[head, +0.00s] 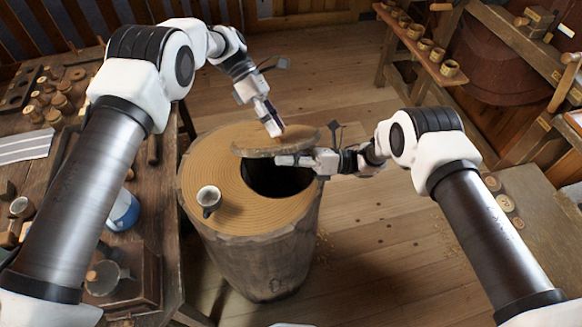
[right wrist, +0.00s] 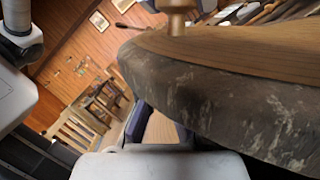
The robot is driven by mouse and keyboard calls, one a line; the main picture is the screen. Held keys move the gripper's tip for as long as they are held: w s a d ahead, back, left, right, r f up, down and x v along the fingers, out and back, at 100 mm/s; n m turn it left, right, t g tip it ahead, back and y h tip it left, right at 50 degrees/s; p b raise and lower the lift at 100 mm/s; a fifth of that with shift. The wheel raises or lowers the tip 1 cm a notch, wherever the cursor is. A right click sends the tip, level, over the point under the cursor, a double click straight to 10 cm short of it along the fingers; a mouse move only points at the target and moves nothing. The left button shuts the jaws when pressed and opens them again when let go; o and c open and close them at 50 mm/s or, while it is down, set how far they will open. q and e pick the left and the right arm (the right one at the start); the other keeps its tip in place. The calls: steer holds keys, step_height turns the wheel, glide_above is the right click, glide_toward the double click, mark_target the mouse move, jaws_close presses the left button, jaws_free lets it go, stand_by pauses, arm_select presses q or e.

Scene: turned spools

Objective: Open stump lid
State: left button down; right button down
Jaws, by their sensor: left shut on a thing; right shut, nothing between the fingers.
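The stump (head: 262,250) stands upright on the floor, with a ringed wooden top and a dark round opening (head: 275,182). Its lid (head: 255,147), a wooden disc with a bark edge, is over the far part of the opening, leaving the near part uncovered. My left gripper (head: 274,130) is shut on the lid's knob from above. My right gripper (head: 288,160) is shut and empty at the lid's near edge, over the opening. The right wrist view shows the lid's bark edge (right wrist: 240,105) and wooden knob (right wrist: 177,15) close up; whether my fingers touch the lid is unclear.
A small dark-and-white cup (head: 209,198) stands on the stump's left rim. A cluttered workbench (head: 165,190) is at left, with a blue-and-white container (head: 123,212). A shelf with wooden cups (head: 425,46) is at upper right. The floor behind the stump is clear.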

steer(key=shift+w+a+r+m, duration=0.1)
steer(key=shift+w+r+m, duration=0.2)
steer(key=shift+r, duration=0.25)
arm_select(q)
steer(key=shift+d+f, duration=0.1)
arm_select(e)
steer(key=shift+w+r, duration=0.15)
steer(key=shift+r, duration=0.05)
arm_select(q)
steer(key=c, duration=0.8)
jaws_free()
steer(key=shift+s, duration=0.1)
arm_select(e)
steer(key=shift+f, duration=0.1)
